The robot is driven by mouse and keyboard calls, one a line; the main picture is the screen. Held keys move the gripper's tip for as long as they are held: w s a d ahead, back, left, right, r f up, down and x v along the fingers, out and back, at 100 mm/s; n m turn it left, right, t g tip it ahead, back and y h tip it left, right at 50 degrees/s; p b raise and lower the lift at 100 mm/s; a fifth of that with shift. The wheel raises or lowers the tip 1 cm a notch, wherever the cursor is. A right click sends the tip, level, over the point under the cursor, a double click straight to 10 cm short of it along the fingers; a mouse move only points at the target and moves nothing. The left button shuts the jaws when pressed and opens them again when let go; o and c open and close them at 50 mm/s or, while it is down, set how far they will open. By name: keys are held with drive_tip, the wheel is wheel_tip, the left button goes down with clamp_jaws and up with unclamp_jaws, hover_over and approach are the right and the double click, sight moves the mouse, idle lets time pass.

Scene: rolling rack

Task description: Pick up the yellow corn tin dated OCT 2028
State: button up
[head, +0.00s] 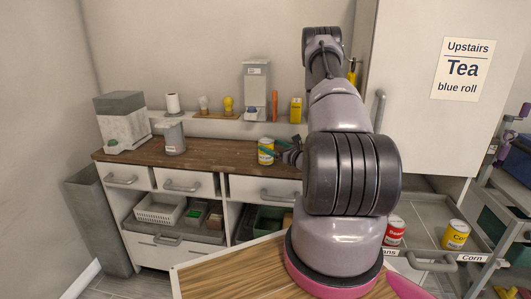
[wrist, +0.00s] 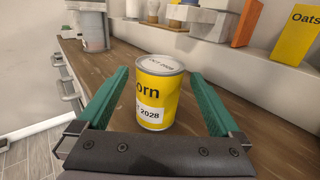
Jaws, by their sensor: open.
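A yellow corn tin (wrist: 158,95) stands upright on the wooden counter in the wrist view. Its lid and its white label both show 2028; the lid reads OCT 2028. My gripper (wrist: 160,92) is open, with its green fingers on either side of the tin and a gap on each side. In the head view the same tin (head: 266,151) stands near the counter's front edge, beside my gripper (head: 279,152). Another yellow corn tin (head: 456,234) stands on the rack shelf at the right; its date is not readable.
A red tin (head: 394,231) stands on the rack (head: 424,238) at the right. A grey canister (head: 174,137) stands on the counter (head: 215,153) at the left. A yellow oats box (wrist: 297,34) and an orange item (wrist: 246,24) are on the ledge behind. Bare counter surrounds the tin.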

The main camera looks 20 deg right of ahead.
drive_tip(key=shift+x, duration=1.3)
clamp_jaws()
drive_tip(key=shift+r, duration=0.1)
